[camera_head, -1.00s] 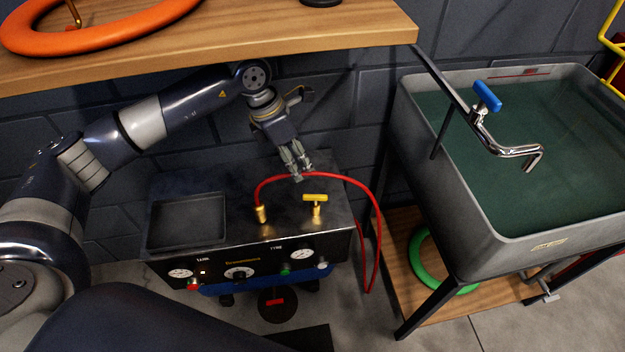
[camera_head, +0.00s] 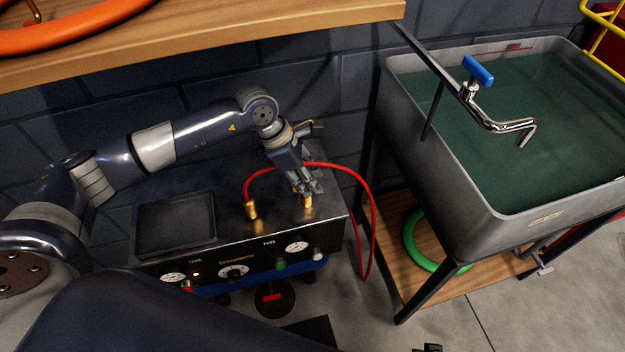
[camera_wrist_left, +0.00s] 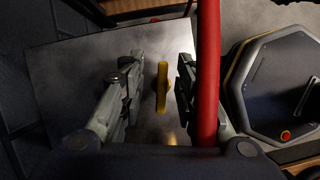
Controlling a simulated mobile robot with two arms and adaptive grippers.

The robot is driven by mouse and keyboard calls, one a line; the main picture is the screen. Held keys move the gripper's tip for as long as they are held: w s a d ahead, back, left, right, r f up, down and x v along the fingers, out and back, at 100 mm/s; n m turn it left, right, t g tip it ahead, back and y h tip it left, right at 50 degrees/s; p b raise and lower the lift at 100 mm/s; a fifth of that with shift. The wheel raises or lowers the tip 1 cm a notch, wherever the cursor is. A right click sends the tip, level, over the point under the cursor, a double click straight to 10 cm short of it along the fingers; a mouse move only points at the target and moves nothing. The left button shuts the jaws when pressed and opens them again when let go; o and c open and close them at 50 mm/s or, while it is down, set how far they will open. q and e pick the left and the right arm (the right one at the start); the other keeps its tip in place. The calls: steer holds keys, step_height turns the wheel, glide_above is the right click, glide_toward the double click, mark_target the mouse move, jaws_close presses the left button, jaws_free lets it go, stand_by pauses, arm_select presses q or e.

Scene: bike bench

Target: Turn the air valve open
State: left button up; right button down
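The air valve is a brass-yellow T-handle on top of the dark compressor box (camera_head: 275,222). In the head view the valve (camera_head: 307,203) is mostly covered by my left gripper (camera_head: 303,186), which points down over it. In the left wrist view the valve's yellow bar (camera_wrist_left: 161,90) lies lengthwise between the two fingers of my left gripper (camera_wrist_left: 158,88). The fingers are apart, with a gap on both sides of the bar; neither appears to touch it. My right gripper is not in view.
A red hose (camera_head: 372,215) arches from a brass fitting (camera_head: 251,209) close behind my left gripper and passes beside its right finger in the wrist view. The wooden shelf (camera_head: 270,40) hangs above. A water-filled sink (camera_head: 450,210) stands right.

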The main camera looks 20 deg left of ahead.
arm_select(q)
steer(key=shift+s+f, duration=0.1)
steer(key=shift+f, duration=0.2)
steer(key=shift+a+f, duration=0.1)
steer(key=shift+a, duration=0.15)
steer(key=shift+c, duration=0.2)
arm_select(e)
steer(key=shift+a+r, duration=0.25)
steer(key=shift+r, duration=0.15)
arm_select(q)
jaws_close()
steer(key=shift+d, duration=0.1)
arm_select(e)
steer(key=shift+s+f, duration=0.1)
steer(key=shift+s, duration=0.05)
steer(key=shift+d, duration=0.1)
